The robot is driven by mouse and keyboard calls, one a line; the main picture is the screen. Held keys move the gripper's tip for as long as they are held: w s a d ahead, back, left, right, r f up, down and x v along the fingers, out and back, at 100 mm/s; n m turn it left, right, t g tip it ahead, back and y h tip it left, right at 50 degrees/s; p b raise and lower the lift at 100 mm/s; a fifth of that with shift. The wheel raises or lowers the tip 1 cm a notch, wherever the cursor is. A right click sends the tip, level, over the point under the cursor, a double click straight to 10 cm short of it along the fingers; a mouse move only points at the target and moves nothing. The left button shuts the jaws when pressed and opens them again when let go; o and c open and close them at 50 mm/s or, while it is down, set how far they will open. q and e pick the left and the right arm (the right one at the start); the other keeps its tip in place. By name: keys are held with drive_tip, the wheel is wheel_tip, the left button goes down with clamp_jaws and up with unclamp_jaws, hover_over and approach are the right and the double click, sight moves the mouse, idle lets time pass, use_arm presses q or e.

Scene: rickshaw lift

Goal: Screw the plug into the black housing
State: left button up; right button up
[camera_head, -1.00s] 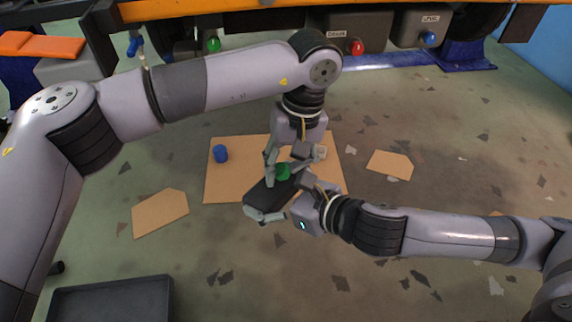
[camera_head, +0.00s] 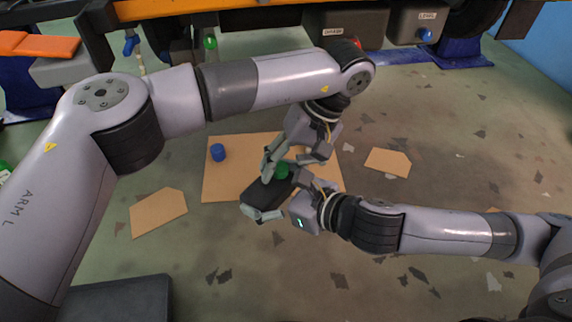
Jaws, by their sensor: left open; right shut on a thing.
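The black housing (camera_head: 262,197) is held tilted above the cardboard by my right gripper (camera_head: 281,200), which is shut on it. The green plug (camera_head: 281,170) sits at the upper end of the housing; how deep it sits cannot be told. My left gripper (camera_head: 285,163) is open, pointing down, with its fingers around or close beside the green plug. The fingers partly hide the plug.
A blue plug (camera_head: 218,152) stands on the cardboard sheet (camera_head: 225,185). Smaller cardboard pieces lie left (camera_head: 158,212) and right (camera_head: 388,163). A dark tray (camera_head: 120,300) is at the lower left. The orange-framed vehicle with labelled boxes (camera_head: 352,22) spans the back.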

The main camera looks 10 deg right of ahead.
use_arm(q)
drive_tip(key=shift+o, duration=0.6)
drive_tip(key=shift+r, duration=0.1)
drive_tip(key=shift+r, duration=2.25)
